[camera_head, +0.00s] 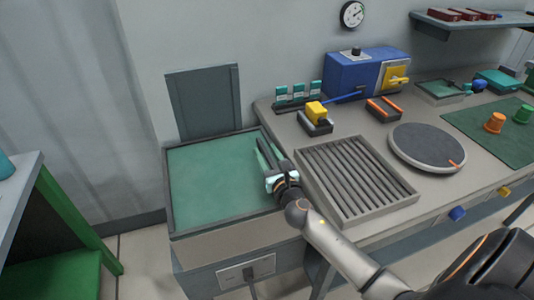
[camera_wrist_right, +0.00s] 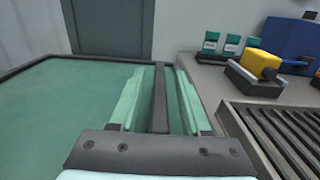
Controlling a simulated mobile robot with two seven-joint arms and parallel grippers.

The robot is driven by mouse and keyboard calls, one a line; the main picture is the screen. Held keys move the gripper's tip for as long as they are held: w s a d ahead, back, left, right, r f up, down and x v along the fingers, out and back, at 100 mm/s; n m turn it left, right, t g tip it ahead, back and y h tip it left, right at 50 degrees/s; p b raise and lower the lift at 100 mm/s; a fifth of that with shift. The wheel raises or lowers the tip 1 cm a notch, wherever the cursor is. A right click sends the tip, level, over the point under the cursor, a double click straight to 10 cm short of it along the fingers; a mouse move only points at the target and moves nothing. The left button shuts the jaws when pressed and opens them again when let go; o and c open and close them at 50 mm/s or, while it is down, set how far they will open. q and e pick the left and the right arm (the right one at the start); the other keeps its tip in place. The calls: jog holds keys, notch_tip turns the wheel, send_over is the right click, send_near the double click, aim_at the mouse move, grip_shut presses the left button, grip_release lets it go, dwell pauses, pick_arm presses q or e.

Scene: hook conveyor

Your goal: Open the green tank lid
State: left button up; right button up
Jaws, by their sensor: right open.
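The tank (camera_head: 215,185) stands left of the worktable, with a flat green top inside a dark rim. Its green top fills the left of the right wrist view (camera_wrist_right: 50,110). I cannot tell whether this green surface is the lid or the tank's contents. My right gripper (camera_head: 268,156) is over the tank's right edge, its fingers pointing toward the wall. In the right wrist view (camera_wrist_right: 160,95) its two teal-padded fingers are apart, with the dark rim bar showing between them. I cannot tell whether they touch it. My left gripper is not in view.
A dark upright panel (camera_head: 205,102) stands behind the tank. A slatted tray (camera_head: 357,178) lies close right of my gripper, with a round turntable (camera_head: 427,146) beyond. A yellow block (camera_head: 316,112) and a blue machine (camera_head: 352,72) stand farther back. A green bench (camera_head: 60,235) is at left.

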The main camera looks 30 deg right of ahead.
grip_shut()
dwell(0.4)
dwell(1.1)
